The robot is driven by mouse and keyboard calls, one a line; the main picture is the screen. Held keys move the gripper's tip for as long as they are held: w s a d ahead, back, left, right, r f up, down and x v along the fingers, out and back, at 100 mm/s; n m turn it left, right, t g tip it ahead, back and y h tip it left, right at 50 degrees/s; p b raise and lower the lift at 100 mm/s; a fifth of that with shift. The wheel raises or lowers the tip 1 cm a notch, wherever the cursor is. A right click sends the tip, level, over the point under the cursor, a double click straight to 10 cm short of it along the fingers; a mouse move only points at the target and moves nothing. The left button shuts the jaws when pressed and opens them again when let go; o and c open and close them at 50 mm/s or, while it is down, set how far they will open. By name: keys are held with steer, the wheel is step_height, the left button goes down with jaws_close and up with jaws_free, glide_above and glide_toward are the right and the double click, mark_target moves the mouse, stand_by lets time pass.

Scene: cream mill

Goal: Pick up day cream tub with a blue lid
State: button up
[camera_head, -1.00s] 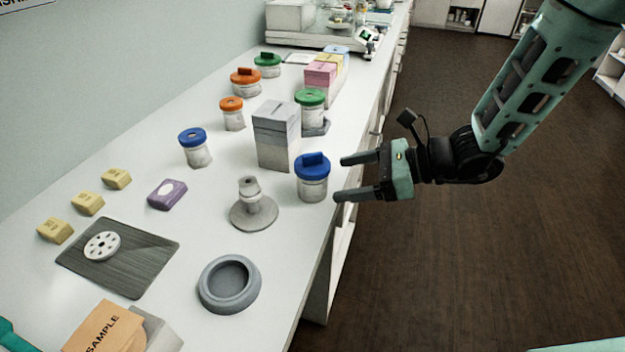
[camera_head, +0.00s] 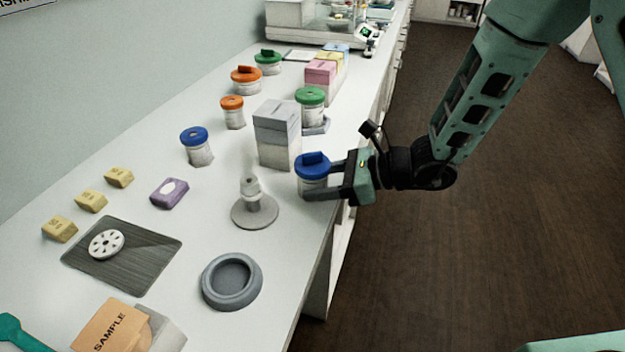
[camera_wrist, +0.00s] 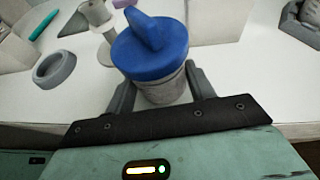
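A day cream tub with a blue lid (camera_head: 312,168) stands upright near the table's right edge. Its lid has a raised bar handle and its body is pale grey. In the wrist view the tub (camera_wrist: 155,55) fills the middle, between the two fingers. My gripper (camera_head: 322,180) reaches in level from the right, one finger on each side of the tub's body below the lid. The fingers look open, with no clear grip on the tub. A second blue-lidded jar (camera_head: 196,147) stands further left, with a flatter lid.
A grey box stack (camera_head: 277,135) stands just behind the tub. A grey stand (camera_head: 254,205) is to its left and a round grey dish (camera_head: 231,281) is in front. A green-lidded jar (camera_head: 310,108) is further back. The floor at right is clear.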

steer(key=c, duration=0.3)
steer(key=shift+c, duration=0.2)
steer(key=shift+r, duration=0.1)
step_height(320, 180, up, 10)
steer(key=shift+f, duration=0.1)
stand_by(0.6)
